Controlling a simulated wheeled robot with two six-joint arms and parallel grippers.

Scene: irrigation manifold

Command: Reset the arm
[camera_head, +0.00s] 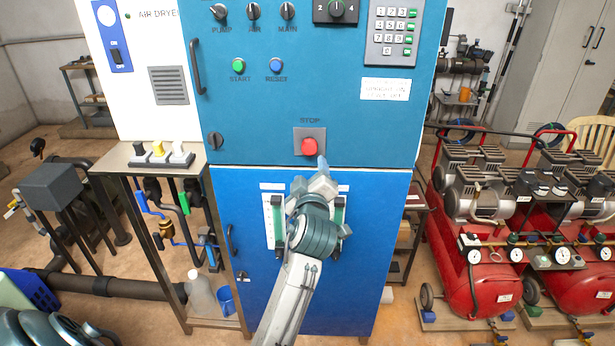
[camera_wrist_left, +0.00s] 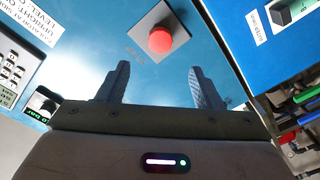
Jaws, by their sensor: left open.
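My left arm rises from the bottom middle in the head view, and its left gripper (camera_head: 321,168) is just below the red STOP button (camera_head: 309,147) on the blue cabinet. In the left wrist view its two dark fingers (camera_wrist_left: 158,78) are spread apart with nothing between them. The red button (camera_wrist_left: 160,40) shows beyond the fingertips on its grey plate, apart from them in that picture. My right gripper is not in view.
The blue cabinet (camera_head: 230,120) fills the middle, with a green START button (camera_head: 238,65), a blue RESET button (camera_head: 276,65), knobs and a keypad (camera_head: 391,35). A metal stand (camera_head: 105,160) with switches is at left; red compressors (camera_head: 475,285) are at right.

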